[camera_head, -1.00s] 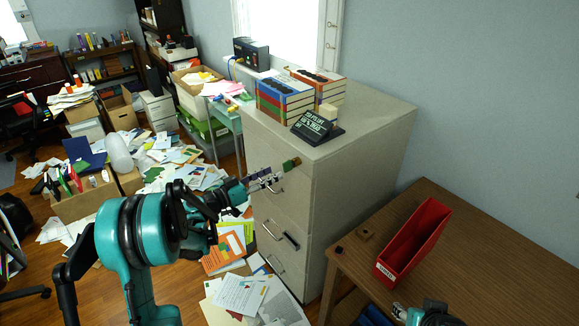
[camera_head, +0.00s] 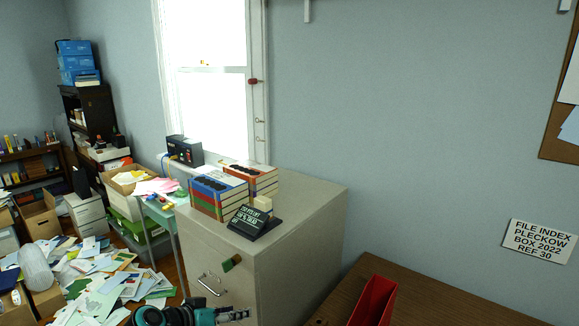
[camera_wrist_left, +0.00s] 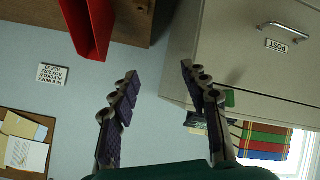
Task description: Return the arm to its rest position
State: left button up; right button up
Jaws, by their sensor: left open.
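My left gripper (camera_head: 236,314) shows at the bottom edge of the head view, with my teal wrist beside it. It is in front of the grey filing cabinet (camera_head: 305,235), below and right of the top drawer handle (camera_head: 209,284) in the picture. In the left wrist view the two fingers (camera_wrist_left: 160,75) stand wide apart with nothing between them. Most of the left arm is below the head view. My right gripper is not in view.
Books (camera_head: 218,193) and a black sign (camera_head: 254,222) stand on the cabinet. A small green and brown piece (camera_head: 231,263) shows at its front. A red holder (camera_head: 374,300) stands on the wooden desk (camera_head: 430,306) at right. Papers (camera_head: 105,285) litter the floor at left.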

pick_arm(q)
jog(key=s+a+f+n+g+y, duration=0.1)
jog(key=s+f+y, duration=0.1)
jog(key=s, duration=0.8)
jog(key=s+a+f+n+y, duration=0.1)
jog(key=s+y, duration=0.4)
jog(key=s, duration=0.5)
jog(key=shift+a+f+n+g, duration=0.35)
jog(key=shift+a+f, duration=0.25)
jog(key=shift+a, duration=0.2)
jog(key=shift+s, duration=0.1)
